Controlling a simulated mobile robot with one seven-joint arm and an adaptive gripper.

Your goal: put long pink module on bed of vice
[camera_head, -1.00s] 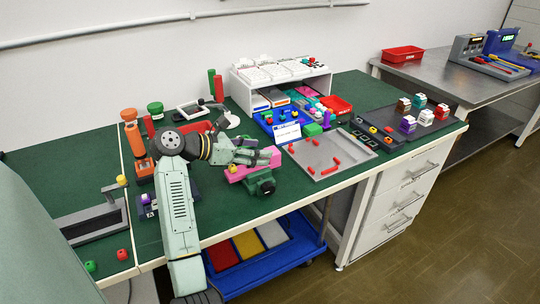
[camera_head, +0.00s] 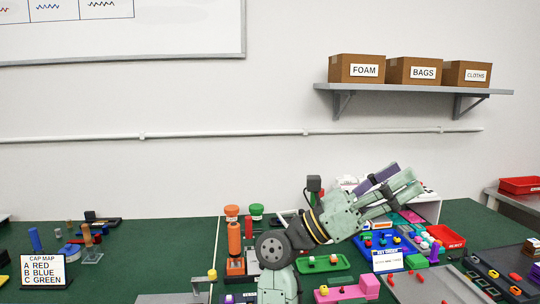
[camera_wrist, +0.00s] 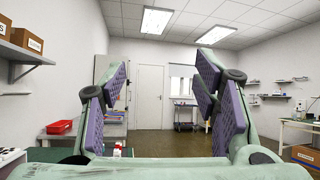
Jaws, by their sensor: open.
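The long pink module (camera_head: 345,292) lies flat at the bottom edge of the head view, with a raised block at its right end. What lies under it is cut off by the frame, so the bed of the vice does not show clearly. My gripper (camera_head: 402,181) is raised well above the table, up and to the right of the pink module, pointing up and right. It is apart from the module. The wrist view shows the gripper's purple pads (camera_wrist: 163,80) spread wide with nothing between them; it faces the room, and no module or vice shows there.
A green tray with small parts (camera_head: 323,263) sits behind the pink module. A blue bin (camera_head: 372,250), a labelled card (camera_head: 387,261) and a red bin (camera_head: 445,236) stand to the right. An orange cylinder (camera_head: 234,240) stands at left. A wall shelf (camera_head: 420,91) holds boxes.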

